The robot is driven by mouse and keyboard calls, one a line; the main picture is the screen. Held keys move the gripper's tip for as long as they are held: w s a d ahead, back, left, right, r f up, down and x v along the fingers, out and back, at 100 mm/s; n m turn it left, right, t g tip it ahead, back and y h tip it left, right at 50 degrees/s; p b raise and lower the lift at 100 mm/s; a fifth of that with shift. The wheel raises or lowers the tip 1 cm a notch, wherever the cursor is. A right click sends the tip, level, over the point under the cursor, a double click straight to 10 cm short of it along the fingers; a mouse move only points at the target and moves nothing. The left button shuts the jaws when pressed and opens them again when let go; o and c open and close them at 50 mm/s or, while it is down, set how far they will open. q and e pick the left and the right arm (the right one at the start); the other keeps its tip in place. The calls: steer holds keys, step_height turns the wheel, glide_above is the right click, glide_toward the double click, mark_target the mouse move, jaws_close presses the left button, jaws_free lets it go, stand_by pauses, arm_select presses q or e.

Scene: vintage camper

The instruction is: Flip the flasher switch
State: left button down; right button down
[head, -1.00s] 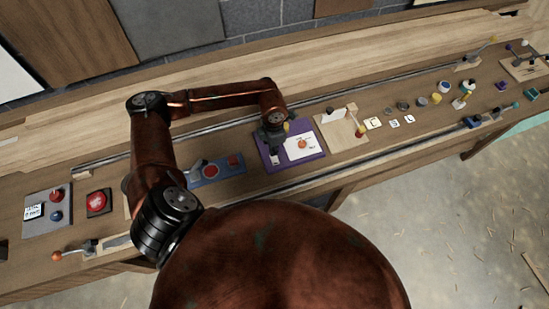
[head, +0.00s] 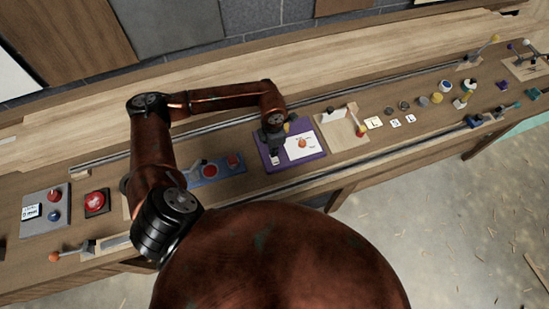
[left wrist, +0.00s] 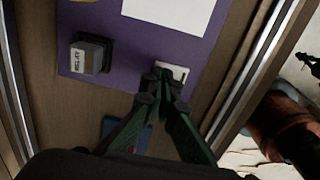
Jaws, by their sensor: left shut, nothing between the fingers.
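A purple panel (head: 314,153) lies on the bench and carries a white card with an orange bulb (head: 302,143). In the left wrist view, the purple panel (left wrist: 118,73) bears a dark box marked RELAY (left wrist: 90,56) and a small white switch plate (left wrist: 181,71), which looks like the flasher switch. My left gripper (left wrist: 164,80) is shut and empty, its fingertips at the white plate and partly covering it. I cannot tell whether they touch the switch. In the head view my left gripper (head: 274,147) points down over the panel's left part. My right gripper is not in view.
A blue panel with red buttons (head: 217,167) lies left of the purple one. A wooden board with a lever (head: 342,132) stands to its right. Metal rails (head: 330,175) run along the bench. Several small parts lie farther right.

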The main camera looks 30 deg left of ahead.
arm_select(q)
steer(key=shift+f+b, duration=0.3)
steer(key=shift+f, duration=0.2)
steer(key=shift+r, duration=0.2)
steer(key=shift+r+p, duration=0.8)
steer(key=shift+r, duration=0.7)
steer(key=shift+r+p, duration=0.85)
steer(key=shift+r, duration=1.05)
steer(key=shift+s+f, duration=0.1)
